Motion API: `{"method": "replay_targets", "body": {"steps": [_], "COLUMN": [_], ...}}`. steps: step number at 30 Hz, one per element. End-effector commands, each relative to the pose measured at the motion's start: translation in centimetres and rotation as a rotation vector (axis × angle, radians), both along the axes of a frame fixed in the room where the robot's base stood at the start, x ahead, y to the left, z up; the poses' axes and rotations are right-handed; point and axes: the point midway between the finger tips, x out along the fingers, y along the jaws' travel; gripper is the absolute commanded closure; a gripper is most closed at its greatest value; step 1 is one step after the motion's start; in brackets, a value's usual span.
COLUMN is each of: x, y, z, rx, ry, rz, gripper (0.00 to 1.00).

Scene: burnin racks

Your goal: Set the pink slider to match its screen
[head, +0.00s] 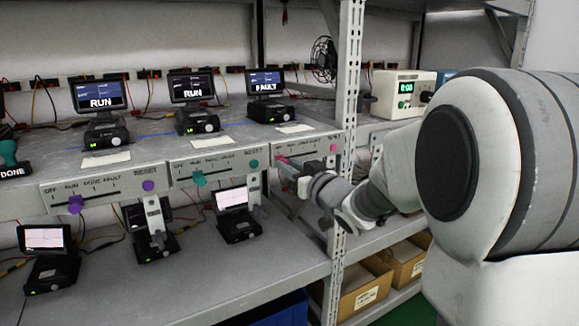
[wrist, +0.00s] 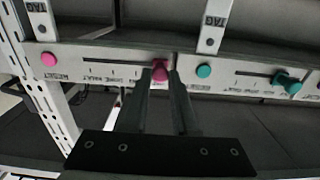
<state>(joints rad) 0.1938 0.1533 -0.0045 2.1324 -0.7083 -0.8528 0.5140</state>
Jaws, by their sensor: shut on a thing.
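The pink slider (head: 281,159) is on the right-hand panel (head: 318,157), near the left, OFF end of its slot. The exact mark beside it is hidden. In the wrist view, the panel appears upside down and the pink slider (wrist: 160,70) sits between my fingertips. My gripper (wrist: 161,80) is shut on that knob; in the head view my gripper (head: 287,168) reaches the panel from the right. FAULT is the label nearest the pink RESET button (head: 334,148), which also shows in the wrist view (wrist: 48,59).
A teal slider (head: 199,179) and a purple slider (head: 75,204) are on the neighbouring panels, under screens reading RUN. A perforated rack post (head: 346,110) stands close beside my wrist. Tags (head: 254,190) hang below the panels. Cardboard boxes (head: 365,297) sit on the lower shelf.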

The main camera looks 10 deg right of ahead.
Motion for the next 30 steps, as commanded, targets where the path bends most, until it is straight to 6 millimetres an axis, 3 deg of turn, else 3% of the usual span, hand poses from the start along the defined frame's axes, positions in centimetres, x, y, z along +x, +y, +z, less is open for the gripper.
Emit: {"method": "replay_targets", "body": {"steps": [5, 12, 18, 30], "x": [0.4, 2.2, 3.2, 3.4], "y": [-1.1, -6.6, -9.8, -10.6], "z": [0.1, 0.4, 0.2, 0.0], "rx": [-0.002, -0.001, 0.000, 0.000], "ry": [0.003, 0.002, 0.001, -0.001], "rz": [-0.004, -0.007, -0.003, -0.005], "gripper": [1.00, 1.00, 1.00, 1.00]}}
